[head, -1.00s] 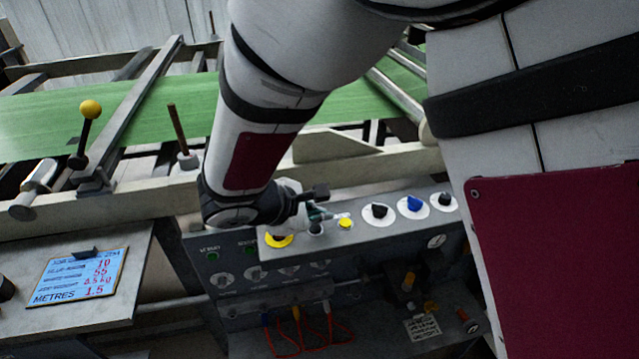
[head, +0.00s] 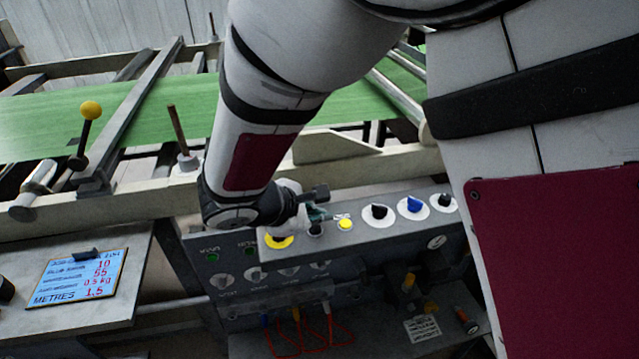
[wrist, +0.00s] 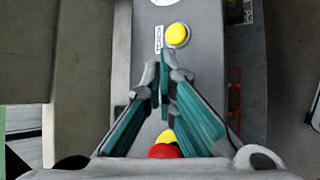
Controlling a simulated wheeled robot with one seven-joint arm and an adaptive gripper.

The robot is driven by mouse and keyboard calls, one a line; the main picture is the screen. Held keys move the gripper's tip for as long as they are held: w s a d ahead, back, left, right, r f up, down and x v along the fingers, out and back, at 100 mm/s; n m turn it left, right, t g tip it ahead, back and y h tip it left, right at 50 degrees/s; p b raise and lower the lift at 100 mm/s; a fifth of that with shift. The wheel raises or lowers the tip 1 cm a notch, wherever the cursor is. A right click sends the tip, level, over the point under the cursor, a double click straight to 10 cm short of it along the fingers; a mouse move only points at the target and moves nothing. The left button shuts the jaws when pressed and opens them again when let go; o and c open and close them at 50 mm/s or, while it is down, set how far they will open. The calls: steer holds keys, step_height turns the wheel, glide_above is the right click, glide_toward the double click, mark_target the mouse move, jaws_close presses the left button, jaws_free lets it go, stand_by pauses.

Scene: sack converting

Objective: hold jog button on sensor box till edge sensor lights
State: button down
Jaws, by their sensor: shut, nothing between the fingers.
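The sensor box (head: 330,253) is a grey box with a sloping top that carries several buttons and knobs. A small yellow button (head: 345,224) with a white label sits on its top; it also shows in the wrist view (wrist: 177,35). The fingertips partly hide a pale round control beneath; contact cannot be told.
A black knob (head: 379,211) and a blue knob (head: 411,204) stand right of the yellow button. Small green lamps (head: 212,256) are on the front face. A green web (head: 50,125) runs behind; a blue sign (head: 78,279) lies left.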

mark_target(317, 231)
steer(key=shift+f, duration=0.1)
steer(key=shift+f+b, duration=0.3)
steer(key=shift+b, duration=0.2)
steer(key=shift+f+b, duration=0.45)
stand_by(0.6)
steer(key=shift+r, duration=0.1)
stand_by(4.2)
steer(key=shift+r+p, duration=0.6)
steer(key=shift+r, duration=0.15)
steer(key=shift+r+p, duration=1.75)
steer(key=shift+r, duration=0.8)
